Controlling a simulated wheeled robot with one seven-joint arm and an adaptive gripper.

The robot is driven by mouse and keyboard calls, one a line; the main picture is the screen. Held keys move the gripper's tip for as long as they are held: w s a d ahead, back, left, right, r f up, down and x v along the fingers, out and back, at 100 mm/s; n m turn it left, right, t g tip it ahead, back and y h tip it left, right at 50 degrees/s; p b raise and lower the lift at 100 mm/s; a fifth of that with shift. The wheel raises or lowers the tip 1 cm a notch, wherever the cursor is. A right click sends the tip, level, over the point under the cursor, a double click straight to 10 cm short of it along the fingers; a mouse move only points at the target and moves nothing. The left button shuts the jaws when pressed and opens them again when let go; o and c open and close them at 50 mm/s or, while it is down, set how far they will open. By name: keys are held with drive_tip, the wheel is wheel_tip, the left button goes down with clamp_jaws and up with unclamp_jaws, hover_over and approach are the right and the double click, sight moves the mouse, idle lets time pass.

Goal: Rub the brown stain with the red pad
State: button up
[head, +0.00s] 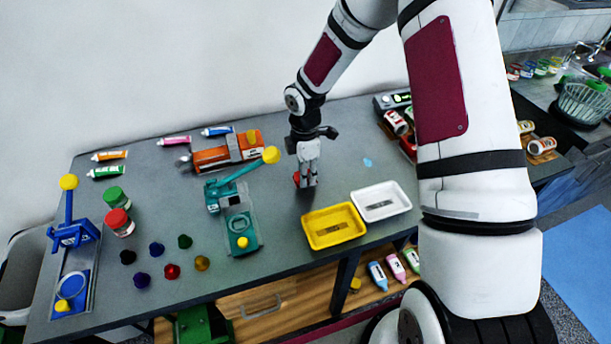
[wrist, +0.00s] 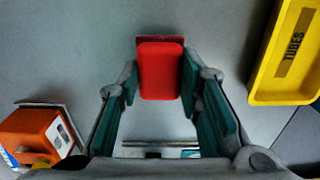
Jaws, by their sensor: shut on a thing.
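My gripper (head: 308,182) points down over the grey table, behind the yellow tray. It is shut on the red pad (wrist: 160,70), which sits between the two fingers in the wrist view. A small part of the red pad (head: 296,178) shows beside the fingers in the head view, low at the table top. I cannot tell whether the pad touches the table. I see no brown stain in either view; it may be hidden under the pad or gripper. A pale blue spot (head: 367,162) lies on the table to the right of my gripper.
A yellow tray (head: 312,243) and a white tray (head: 405,204) stand in front and to the right. An orange device (head: 212,158) and a teal lever press (head: 214,197) stand left. Tubes, jars and several coloured knobs fill the left side. Table around the gripper is bare.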

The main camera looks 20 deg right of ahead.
drive_tip(key=shift+r+p, duration=0.5)
drive_tip(key=shift+r, duration=1.55)
drive_tip(key=shift+r+p, duration=0.45)
drive_tip(key=shift+r, duration=1.1)
